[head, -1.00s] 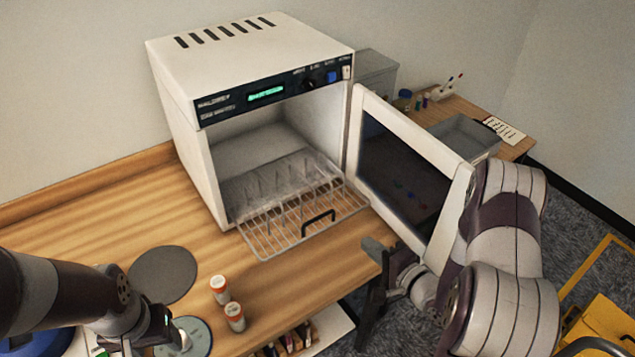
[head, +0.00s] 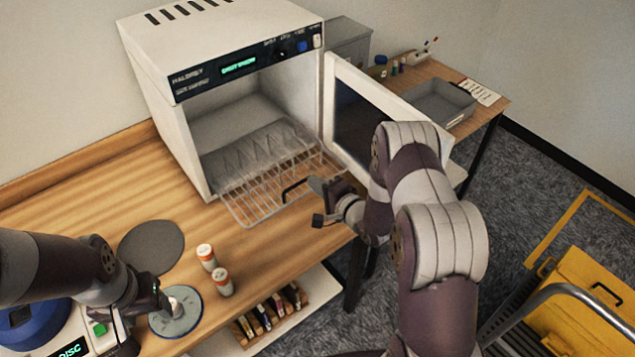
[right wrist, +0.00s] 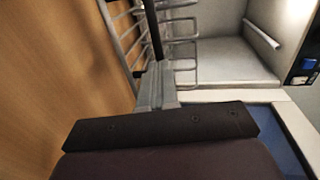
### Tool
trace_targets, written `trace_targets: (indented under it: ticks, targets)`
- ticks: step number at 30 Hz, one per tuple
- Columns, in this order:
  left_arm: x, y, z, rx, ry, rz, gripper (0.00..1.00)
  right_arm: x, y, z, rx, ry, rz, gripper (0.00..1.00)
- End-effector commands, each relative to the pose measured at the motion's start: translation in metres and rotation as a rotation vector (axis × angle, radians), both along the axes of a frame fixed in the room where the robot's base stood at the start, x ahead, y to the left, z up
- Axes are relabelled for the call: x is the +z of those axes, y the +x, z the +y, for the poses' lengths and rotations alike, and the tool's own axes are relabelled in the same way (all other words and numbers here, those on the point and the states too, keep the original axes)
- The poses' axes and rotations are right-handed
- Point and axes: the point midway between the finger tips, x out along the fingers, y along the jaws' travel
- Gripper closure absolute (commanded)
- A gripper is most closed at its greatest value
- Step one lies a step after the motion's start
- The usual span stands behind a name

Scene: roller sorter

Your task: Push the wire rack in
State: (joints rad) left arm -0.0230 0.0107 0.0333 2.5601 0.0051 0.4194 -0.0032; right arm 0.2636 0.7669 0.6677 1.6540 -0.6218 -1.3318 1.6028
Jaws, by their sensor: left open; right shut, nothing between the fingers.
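The wire rack (head: 252,207) sticks out of the front of the white oven-like cabinet (head: 206,140), part of it inside the chamber. Its black handle (head: 291,191) stands at the front edge. My right gripper (head: 316,184) is shut and empty, with its fingertips close to the handle. In the right wrist view, the shut fingers (right wrist: 157,75) point at the black handle (right wrist: 154,32), and the rack's bars (right wrist: 125,40) show beyond; I cannot tell if they touch. My left gripper (head: 166,304) is open at lower left, over a round grey disc.
The cabinet door (head: 358,112) stands open to the right, behind my right arm. Two orange-and-white jars (head: 206,256) stand on the wooden table in front of the rack. A dark round mat (head: 152,247) lies left of them. A grey tray (head: 438,104) sits on the side table.

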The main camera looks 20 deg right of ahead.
Motion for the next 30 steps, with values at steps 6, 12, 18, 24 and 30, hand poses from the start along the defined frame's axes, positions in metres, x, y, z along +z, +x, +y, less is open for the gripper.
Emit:
trace_targets:
  ticks: [6, 12, 18, 24, 30]
  targets:
    - [0.0, 0.0, 0.0, 0.0, 0.0, 0.0, 0.43, 0.0, 0.0, 0.0, 0.0, 0.0, 0.0, 1.0]
    - [-0.006, 0.0, 0.0, 0.0, 0.0, 0.0, 0.43, -0.002, 0.009, 0.003, 0.0, -0.001, -0.002, 1.0]
    - [-0.026, 0.0, 0.0, 0.0, 0.0, 0.0, 0.43, -0.005, 0.048, 0.018, 0.003, -0.002, -0.005, 1.0]
    - [-0.051, 0.0, 0.0, 0.0, 0.0, 0.0, 0.43, -0.007, 0.099, 0.037, 0.003, -0.001, -0.005, 1.0]
    - [-0.071, 0.0, 0.0, 0.0, 0.0, 0.0, 0.43, -0.006, 0.141, 0.052, 0.001, -0.001, -0.002, 1.0]
